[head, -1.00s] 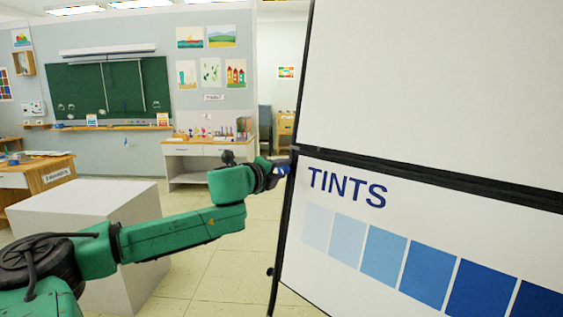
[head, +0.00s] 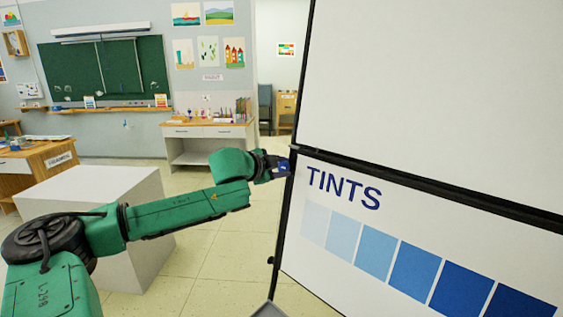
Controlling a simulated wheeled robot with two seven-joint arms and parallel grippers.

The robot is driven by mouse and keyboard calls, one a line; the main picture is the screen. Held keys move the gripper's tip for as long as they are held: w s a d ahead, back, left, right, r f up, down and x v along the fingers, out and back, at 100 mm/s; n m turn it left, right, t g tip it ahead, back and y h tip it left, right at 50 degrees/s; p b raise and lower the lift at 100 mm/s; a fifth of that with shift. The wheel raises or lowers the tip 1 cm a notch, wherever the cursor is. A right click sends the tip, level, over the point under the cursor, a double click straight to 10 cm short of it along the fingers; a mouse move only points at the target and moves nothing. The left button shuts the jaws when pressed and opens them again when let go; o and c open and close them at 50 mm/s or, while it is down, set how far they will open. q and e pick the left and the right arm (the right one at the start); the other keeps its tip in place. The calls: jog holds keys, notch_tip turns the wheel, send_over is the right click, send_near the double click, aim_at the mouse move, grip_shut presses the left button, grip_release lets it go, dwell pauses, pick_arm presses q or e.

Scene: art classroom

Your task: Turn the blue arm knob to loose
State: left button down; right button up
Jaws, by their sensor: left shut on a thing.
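The blue arm knob (head: 284,168) is a small blue patch at the left edge of the large white board, beside its black frame. My left gripper (head: 277,165) is shut on the knob; its fingers cover much of it. The knob's pointer or any loose marking is too small to make out. My right gripper is not in view.
The white board with the TINTS panel (head: 345,188) and its blue squares fills the right side. A white block (head: 85,190) stands behind my left arm. A cabinet (head: 208,133) stands at the back wall. Open tiled floor (head: 215,265) lies left of the board.

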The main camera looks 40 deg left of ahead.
pick_arm(q)
jog(key=shift+n+h+p, duration=0.5)
jog(key=shift+n+p, duration=0.5)
jog(key=shift+n, duration=0.9)
jog(key=shift+f, duration=0.1)
jog(key=shift+c, duration=2.2)
grip_release()
jog(key=shift+a, duration=0.1)
